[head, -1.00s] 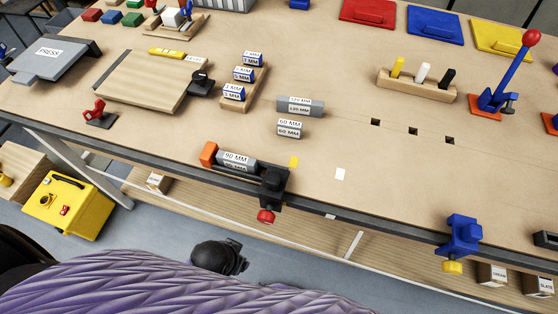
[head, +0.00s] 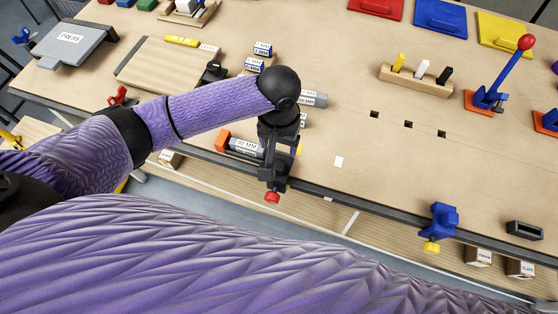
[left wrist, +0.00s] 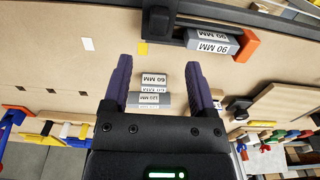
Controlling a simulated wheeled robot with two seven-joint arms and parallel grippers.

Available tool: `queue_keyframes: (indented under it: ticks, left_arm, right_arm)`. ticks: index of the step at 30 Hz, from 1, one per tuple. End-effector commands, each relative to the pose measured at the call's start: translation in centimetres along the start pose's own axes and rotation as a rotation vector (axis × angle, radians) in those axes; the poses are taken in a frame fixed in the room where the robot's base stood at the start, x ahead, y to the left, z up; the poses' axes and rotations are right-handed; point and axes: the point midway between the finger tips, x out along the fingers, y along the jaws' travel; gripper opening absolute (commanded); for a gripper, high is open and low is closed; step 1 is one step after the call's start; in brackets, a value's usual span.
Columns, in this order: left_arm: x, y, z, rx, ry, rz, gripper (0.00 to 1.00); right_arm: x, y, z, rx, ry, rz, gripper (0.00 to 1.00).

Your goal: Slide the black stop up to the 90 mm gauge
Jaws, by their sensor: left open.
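The black stop (head: 275,176) with a red knob below sits on the rail at the table's front edge, partly hidden by my left gripper (head: 279,150) in the head view. It also shows at the top of the left wrist view (left wrist: 156,22). The grey 90 mm gauge (head: 245,147) lies on the rail between the stop and an orange end block (head: 222,141). In the left wrist view the 90 mm gauge (left wrist: 210,42) seems a narrow gap from the stop. My left gripper (left wrist: 159,64) is open and empty, pointing towards the stop. My right gripper is not in view.
A yellow patch (left wrist: 142,48) and a white patch (head: 339,162) mark the table near the stop. The 60 mm gauge (left wrist: 154,79) lies behind. A blue clamp (head: 440,220) stands farther right on the front edge. The tabletop between is clear.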

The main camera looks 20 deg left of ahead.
Motion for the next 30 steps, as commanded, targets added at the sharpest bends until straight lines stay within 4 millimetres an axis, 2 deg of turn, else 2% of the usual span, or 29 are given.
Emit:
queue_keyframes:
  ticks: [9, 12, 16, 23, 30]
  left_arm:
    - [7.2, 0.0, 0.0, -0.002, -0.002, -0.002, 0.74]
    - [8.8, 0.0, 0.0, 0.0, -0.001, -0.001, 0.74]
    - [9.6, 0.0, 0.0, 0.001, 0.0, 0.0, 0.74]
    - [9.6, 0.1, 0.0, 0.002, 0.001, 0.001, 0.74]
    - [9.6, 0.1, 0.0, 0.002, 0.001, 0.001, 0.23]
  right_arm:
    - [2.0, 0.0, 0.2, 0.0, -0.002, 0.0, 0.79]
    - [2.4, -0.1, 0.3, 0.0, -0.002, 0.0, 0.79]
    - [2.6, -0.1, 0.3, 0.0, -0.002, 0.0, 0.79]
    - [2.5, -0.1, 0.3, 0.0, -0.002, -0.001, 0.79]
    - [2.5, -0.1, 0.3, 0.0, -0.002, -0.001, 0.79]
